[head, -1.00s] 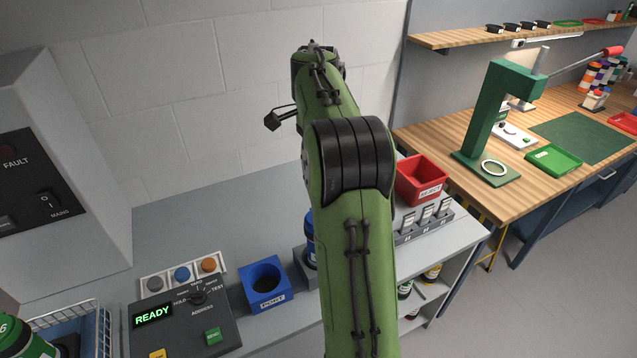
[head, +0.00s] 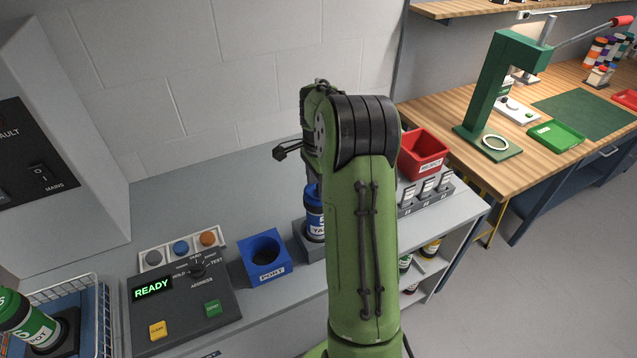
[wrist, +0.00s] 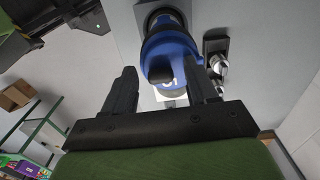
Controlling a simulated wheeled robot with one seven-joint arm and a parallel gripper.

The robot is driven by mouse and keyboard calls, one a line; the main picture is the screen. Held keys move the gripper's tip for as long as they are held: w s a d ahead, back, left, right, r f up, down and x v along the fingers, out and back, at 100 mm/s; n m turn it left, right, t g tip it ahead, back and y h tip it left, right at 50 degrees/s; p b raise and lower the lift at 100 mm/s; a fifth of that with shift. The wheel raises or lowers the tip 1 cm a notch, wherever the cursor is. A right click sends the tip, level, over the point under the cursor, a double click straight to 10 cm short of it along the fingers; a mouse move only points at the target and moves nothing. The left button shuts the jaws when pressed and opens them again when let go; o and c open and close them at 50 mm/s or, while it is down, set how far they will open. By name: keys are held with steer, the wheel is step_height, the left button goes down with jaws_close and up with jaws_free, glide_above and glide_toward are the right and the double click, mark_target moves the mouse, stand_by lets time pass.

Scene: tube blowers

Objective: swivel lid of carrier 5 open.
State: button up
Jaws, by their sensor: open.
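A blue carrier (head: 314,215) with a white label stands upright in a grey holder beside the blue port box; my arm partly covers it. A blue lidded carrier end (wrist: 168,50) also shows in the wrist view, just beyond my fingertips. My gripper (wrist: 160,66) is open, its two dark fingers spread on either side of that blue end, with nothing visibly clamped. My arm hides the gripper in the head view. A green carrier (head: 36,325) leans in the wire basket at lower left; its number looks like 5 or 6, and it is cut by the frame edge.
The blue port box (head: 265,256) and the control panel (head: 185,300) reading READY stand on the grey counter. A red reject bin (head: 424,155) and card rack (head: 425,195) are at right. The wooden bench (head: 460,100) holds a green press (head: 500,95).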

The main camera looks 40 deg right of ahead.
steer(key=shift+r, duration=0.1)
steer(key=c, duration=1.1)
steer(key=shift+o, duration=0.2)
